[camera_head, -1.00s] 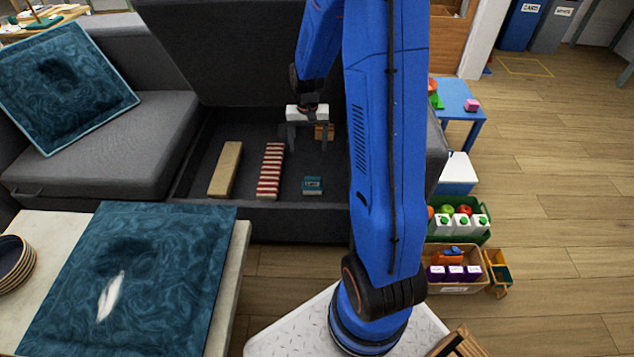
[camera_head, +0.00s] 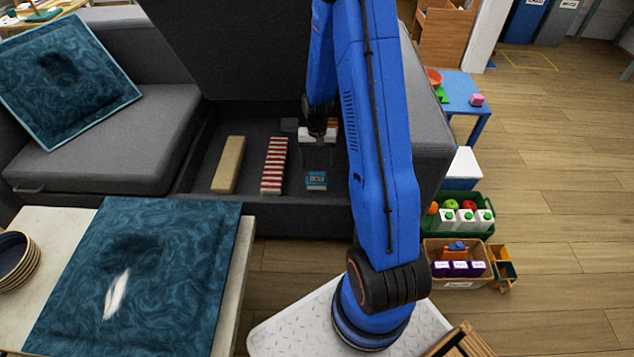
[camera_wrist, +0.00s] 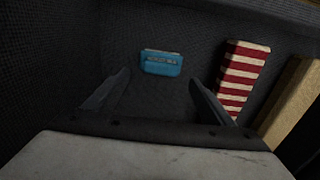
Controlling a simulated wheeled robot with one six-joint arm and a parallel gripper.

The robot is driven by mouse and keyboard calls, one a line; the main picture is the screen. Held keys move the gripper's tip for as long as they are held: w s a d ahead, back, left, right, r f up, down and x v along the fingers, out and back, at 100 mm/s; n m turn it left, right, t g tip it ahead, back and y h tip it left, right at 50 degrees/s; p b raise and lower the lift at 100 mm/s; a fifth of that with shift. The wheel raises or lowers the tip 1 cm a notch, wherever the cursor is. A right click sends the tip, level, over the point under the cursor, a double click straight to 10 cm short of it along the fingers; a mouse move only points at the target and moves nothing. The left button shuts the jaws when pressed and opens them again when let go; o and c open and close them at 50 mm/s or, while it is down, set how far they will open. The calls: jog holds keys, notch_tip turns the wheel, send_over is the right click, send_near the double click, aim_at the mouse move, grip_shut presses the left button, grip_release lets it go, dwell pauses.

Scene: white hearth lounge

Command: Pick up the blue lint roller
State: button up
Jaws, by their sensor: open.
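A small blue, boxy item with a pale lettered label, which I take for the blue lint roller (camera_head: 316,181), lies on the floor of the sofa's open storage box. It also shows in the wrist view (camera_wrist: 161,63), with nothing on top of it. My gripper (camera_head: 317,160) points down inside the storage box, just behind and above the blue item. In the wrist view my gripper (camera_wrist: 160,80) is open and empty. The blue item shows between and slightly beyond its two fingertips, and no contact is visible.
A red-and-white striped block (camera_head: 273,166) and a beige block (camera_head: 229,165) lie left of the blue item. The storage box's front wall (camera_head: 285,217) and raised lid (camera_head: 215,50) bound the space. A marble table (camera_head: 238,262) with a teal cushion (camera_head: 150,255) stands front left.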

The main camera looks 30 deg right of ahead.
aim_at(317, 172)
jog(key=shift+s+a+f, duration=0.1)
jog(key=shift+f, duration=1.6)
jog(key=shift+s+a+f, duration=0.1)
jog(key=shift+f, duration=1.55)
jog(key=c, duration=1.2)
